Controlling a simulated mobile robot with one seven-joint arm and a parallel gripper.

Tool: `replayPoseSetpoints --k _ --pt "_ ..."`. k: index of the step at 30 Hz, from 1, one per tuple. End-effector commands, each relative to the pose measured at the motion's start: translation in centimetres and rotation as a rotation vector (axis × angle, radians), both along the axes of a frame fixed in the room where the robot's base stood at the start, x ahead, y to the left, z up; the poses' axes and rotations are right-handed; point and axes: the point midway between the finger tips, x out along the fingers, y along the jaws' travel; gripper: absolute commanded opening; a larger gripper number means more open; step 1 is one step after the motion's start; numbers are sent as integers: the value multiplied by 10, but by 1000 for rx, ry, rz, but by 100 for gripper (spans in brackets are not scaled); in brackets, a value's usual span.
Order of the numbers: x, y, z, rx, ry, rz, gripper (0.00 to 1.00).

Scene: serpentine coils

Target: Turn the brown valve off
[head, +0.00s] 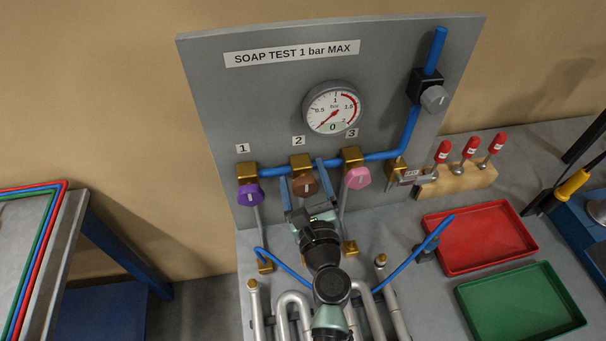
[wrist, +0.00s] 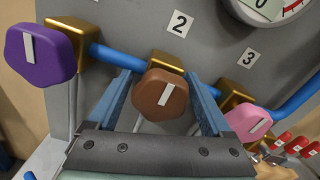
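The brown valve (head: 306,187) is the middle one of three on the blue pipe, under label 2. In the wrist view its brown knob (wrist: 161,96) faces me, with a white mark slanting up to the right, roughly across the pipe. My gripper (head: 305,200) is in front of it; in the wrist view my gripper (wrist: 165,95) is open, with one blue finger on each side of the knob. The fingers look apart from the knob, though contact is hard to judge.
The purple valve (head: 250,194) is close on the left and the pink valve (head: 356,178) close on the right. A pressure gauge (head: 333,107) is above, its needle pointing lower left. Metal coils (head: 290,313) lie below my arm. Red (head: 480,237) and green (head: 521,304) trays are at right.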

Motion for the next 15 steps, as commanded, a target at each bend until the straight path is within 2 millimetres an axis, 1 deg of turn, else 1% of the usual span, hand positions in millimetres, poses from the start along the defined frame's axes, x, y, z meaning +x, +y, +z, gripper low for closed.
replayPoseSetpoints --k 10,13,15 --pt "-1 0 1 -4 -2 0 92" --pt "-6 -2 0 -5 -2 -1 92" --pt "-15 -3 0 -5 -1 -1 92"
